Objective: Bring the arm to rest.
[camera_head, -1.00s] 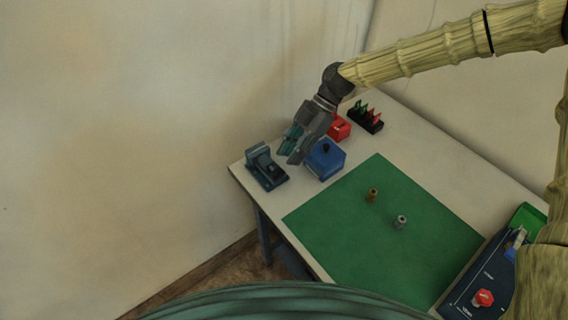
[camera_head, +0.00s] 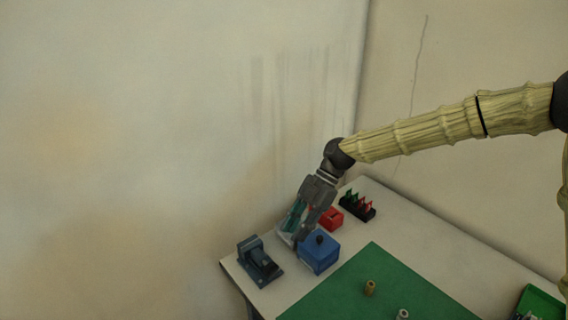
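My arm reaches in from the right over the back of the table. My gripper (camera_head: 292,238) points down and left, its two fingers apart with a gap between them. I see nothing held in it. It is just left of a blue box with a dark knob (camera_head: 321,254), and one finger overlaps the box's left edge in the picture. Whether they touch I cannot tell. A dark blue-grey device (camera_head: 259,262) stands to the left of the gripper, apart from it.
A red box (camera_head: 330,219) and a black rack with green and red clips (camera_head: 357,205) stand behind the blue box. A green mat (camera_head: 380,290) bears a brass fitting (camera_head: 370,288) and a grey fitting (camera_head: 403,314). A green tray (camera_head: 540,305) is at lower right. Walls stand behind the table.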

